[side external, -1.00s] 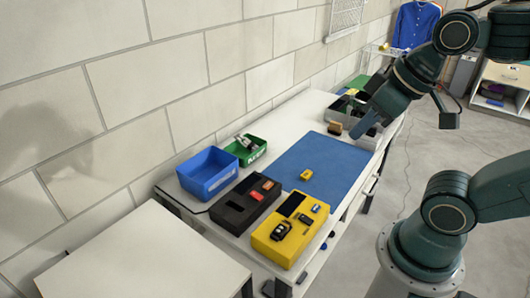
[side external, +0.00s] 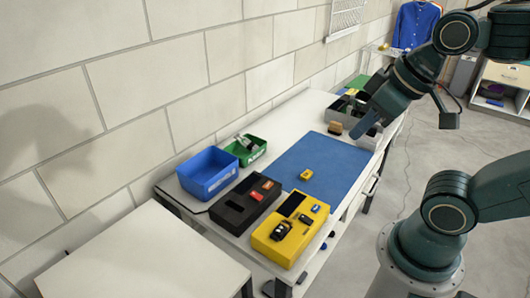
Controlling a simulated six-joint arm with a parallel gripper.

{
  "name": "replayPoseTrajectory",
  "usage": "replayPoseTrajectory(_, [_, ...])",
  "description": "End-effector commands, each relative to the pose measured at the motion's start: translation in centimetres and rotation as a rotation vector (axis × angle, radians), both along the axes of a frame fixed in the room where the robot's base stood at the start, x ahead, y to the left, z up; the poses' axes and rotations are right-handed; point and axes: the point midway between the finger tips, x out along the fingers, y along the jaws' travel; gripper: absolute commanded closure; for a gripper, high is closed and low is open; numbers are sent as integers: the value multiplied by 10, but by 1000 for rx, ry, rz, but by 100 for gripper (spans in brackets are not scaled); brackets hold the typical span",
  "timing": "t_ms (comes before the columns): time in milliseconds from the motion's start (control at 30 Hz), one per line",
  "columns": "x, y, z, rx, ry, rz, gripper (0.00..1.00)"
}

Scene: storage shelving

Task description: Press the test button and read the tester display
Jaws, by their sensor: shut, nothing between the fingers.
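A yellow case (side external: 267,246) lies at the front of the white bench, with a dark display-like panel (side external: 292,204) and small items on its top. A black case (side external: 232,216) with a red piece (side external: 257,196) and a dark panel lies to its left. I cannot tell which one is the tester, and no button or reading can be made out. A small yellow device (side external: 306,174) lies on the blue mat (side external: 318,157). My gripper (side external: 366,129) is shut and empty above the mat's far right edge, well away from the cases.
A blue bin (side external: 208,174) and a green bin (side external: 246,150) with items stand along the wall side. A grey bin (side external: 350,115) and a brown block (side external: 335,127) are at the back near my gripper. Most of the mat is clear. An empty white table (side external: 145,262) stands front left.

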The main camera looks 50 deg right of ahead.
Motion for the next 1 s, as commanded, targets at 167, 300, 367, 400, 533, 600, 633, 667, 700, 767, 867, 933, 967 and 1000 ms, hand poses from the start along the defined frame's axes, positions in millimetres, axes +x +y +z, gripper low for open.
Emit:
replayPoseTrajectory(167, [0, 0, 0, 0, 0, 0, 100])
replayPoseTrajectory(300, [0, 0, 0, 0, 0, 0, 100])
replayPoseTrajectory(367, [0, 0, 0, 0, 0, 0, 100])
replayPoseTrajectory(400, [0, 0, 0, 0, 0, 0, 100])
replayPoseTrajectory(533, [0, 0, 0, 0, 0, 0, 100])
replayPoseTrajectory(600, [0, 0, 0, 0, 0, 0, 100])
replayPoseTrajectory(633, [0, 0, 0, 0, 0, 0, 100])
replayPoseTrajectory(667, [0, 0, 0, 0, 0, 0, 100])
replayPoseTrajectory(700, [0, 0, 0, 0, 0, 0, 100])
replayPoseTrajectory(767, [0, 0, 0, 0, 2, -1, 100])
replayPoseTrajectory(867, [2, 0, -1, 3, 8, -6, 100])
replayPoseTrajectory(933, [4, -1, -3, 7, 17, -13, 100])
replayPoseTrajectory(967, [5, -1, -4, 9, 22, -17, 100])
replayPoseTrajectory(1000, [7, -1, -5, 13, 30, -22, 100])
